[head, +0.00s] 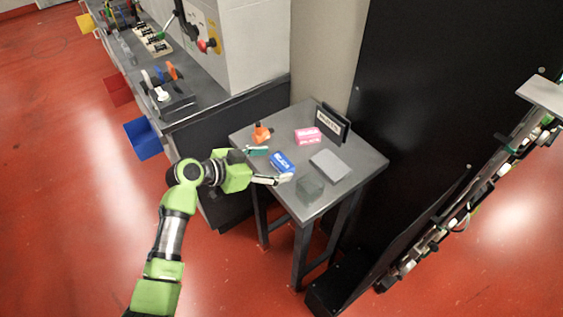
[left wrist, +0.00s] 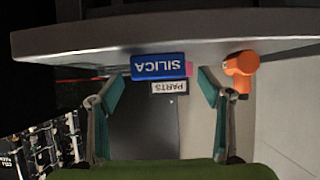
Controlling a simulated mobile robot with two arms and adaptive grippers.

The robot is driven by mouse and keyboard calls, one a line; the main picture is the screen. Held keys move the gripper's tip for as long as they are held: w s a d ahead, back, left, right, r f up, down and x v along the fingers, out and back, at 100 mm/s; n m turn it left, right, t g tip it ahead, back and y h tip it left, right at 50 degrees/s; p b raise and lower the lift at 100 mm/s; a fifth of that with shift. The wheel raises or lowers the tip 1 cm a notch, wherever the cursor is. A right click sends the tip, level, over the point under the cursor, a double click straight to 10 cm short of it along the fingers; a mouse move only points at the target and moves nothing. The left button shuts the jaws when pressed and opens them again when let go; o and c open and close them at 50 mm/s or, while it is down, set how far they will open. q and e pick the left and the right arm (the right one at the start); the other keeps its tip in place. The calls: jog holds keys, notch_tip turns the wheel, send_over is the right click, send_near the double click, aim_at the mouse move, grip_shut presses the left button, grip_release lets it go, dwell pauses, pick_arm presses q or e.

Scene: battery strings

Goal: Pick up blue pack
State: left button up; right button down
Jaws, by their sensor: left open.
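The blue pack (head: 283,162), a small block with white lettering, lies on the small grey table near its left edge. In the left wrist view the blue pack (left wrist: 158,66) reads SILICA upside down and sits centrally between the fingers. My left gripper (head: 272,165) is at the table's left edge, with its fingers apart and pointing toward the pack. The left wrist view shows the open fingers of my left gripper (left wrist: 161,86) with nothing held. Whether the fingertips reach beside the pack is hard to tell. My right gripper is not in view.
On the table (head: 362,172) are a pink pack (head: 307,137), a grey flat block (head: 330,164), a dark translucent item (head: 309,188), an orange object (head: 262,133) and a dark PARTS sign (head: 331,124). A workbench (head: 205,102) stands behind left. A black panel (head: 430,100) rises at right.

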aim_at(277, 163)
pick_arm(q)
jog(key=shift+p+x, duration=0.35)
jog(key=shift+x, duration=1.55)
jog(key=shift+s+r, duration=0.1)
jog(key=c, duration=1.2)
jog(key=shift+c, duration=0.2)
